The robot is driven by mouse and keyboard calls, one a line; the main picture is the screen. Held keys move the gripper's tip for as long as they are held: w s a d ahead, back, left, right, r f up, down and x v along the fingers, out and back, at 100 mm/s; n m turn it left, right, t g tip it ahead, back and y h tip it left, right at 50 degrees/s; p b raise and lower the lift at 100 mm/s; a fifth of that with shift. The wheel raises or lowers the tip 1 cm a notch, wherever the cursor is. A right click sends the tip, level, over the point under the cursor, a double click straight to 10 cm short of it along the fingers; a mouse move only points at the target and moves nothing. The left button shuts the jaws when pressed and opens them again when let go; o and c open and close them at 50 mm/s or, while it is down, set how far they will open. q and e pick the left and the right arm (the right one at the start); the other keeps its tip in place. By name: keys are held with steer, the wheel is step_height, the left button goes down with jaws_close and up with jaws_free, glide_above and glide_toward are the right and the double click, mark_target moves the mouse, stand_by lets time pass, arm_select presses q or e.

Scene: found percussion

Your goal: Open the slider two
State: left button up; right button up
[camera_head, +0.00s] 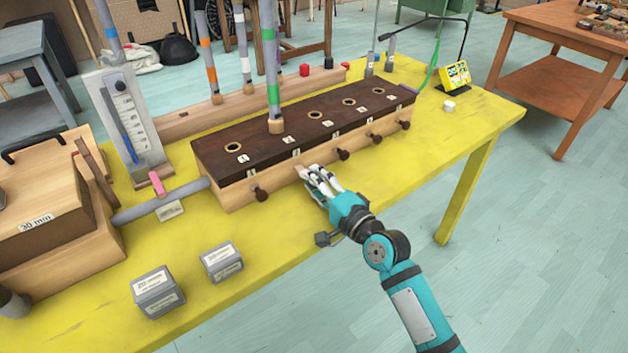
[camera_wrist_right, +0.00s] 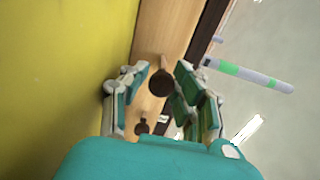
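A long wooden box (camera_head: 235,195) with a dark top (camera_head: 215,160) stands on the yellow table, with a row of dark round slider knobs along its front. The first knob (camera_head: 259,193) is left of my right gripper (camera_head: 315,176). The gripper is at the box front at the second position and hides the second knob in the head view. In the right wrist view, a dark knob (camera_wrist_right: 160,82) shows between the spread fingers of the gripper (camera_wrist_right: 160,95), with gaps on both sides. Another knob (camera_wrist_right: 142,126) shows closer to the palm. My left gripper is out of view.
A tube with green bands (camera_head: 269,60) stands upright at the second hole. Two grey labelled blocks (camera_head: 158,290) (camera_head: 222,262) lie at the table front. A grey tube (camera_head: 160,200) joins the box's left end. The yellow table's (camera_head: 440,165) right side is mostly clear.

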steer(key=v, duration=1.2)
stand_by(0.5)
